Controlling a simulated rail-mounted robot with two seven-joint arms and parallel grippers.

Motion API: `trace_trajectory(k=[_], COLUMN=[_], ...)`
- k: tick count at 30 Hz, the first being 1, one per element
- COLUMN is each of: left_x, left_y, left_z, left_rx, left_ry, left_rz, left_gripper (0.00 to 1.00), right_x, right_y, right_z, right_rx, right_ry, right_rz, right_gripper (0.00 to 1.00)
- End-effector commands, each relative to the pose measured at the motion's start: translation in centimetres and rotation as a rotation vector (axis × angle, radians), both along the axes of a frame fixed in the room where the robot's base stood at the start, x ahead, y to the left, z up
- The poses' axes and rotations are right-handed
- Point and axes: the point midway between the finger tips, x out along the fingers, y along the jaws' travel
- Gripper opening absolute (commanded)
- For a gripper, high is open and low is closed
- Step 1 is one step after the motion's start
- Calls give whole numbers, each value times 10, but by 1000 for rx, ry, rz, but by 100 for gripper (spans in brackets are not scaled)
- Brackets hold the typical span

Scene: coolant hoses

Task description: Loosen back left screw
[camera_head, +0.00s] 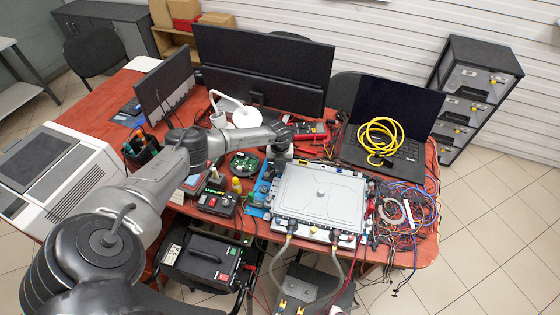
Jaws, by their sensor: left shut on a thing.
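A light grey metal unit (322,198) with a flat lid and a small round knob in its middle lies on the red table. Two hoses (281,250) run down from its front edge. My left arm comes in from the left. Its dark left gripper (281,156) points down at the unit's back left corner and is shut there. The back left screw is hidden by the gripper, so its turn cannot be seen. My right gripper is not in view.
A laptop (385,125) with a coiled yellow cable stands behind the unit to the right. Loose wires (405,215) crowd its right side. Monitors (262,68) stand at the back. Small electronics (215,200) lie to the left.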

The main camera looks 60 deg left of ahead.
Motion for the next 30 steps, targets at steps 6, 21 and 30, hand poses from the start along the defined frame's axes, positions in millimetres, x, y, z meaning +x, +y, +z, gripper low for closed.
trace_trajectory(k=[6, 21, 30], left_x=[1, 1, 0], left_y=[0, 0, 0], left_z=[1, 1, 0], left_rx=[-1, -1, -1], left_ry=[-1, -1, -1], left_rz=[41, 50, 49], left_gripper=[0, 24, 47], right_x=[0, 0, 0], right_y=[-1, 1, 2], right_z=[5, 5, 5], right_rx=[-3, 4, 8], right_ry=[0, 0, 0], right_rz=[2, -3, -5], right_gripper=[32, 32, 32])
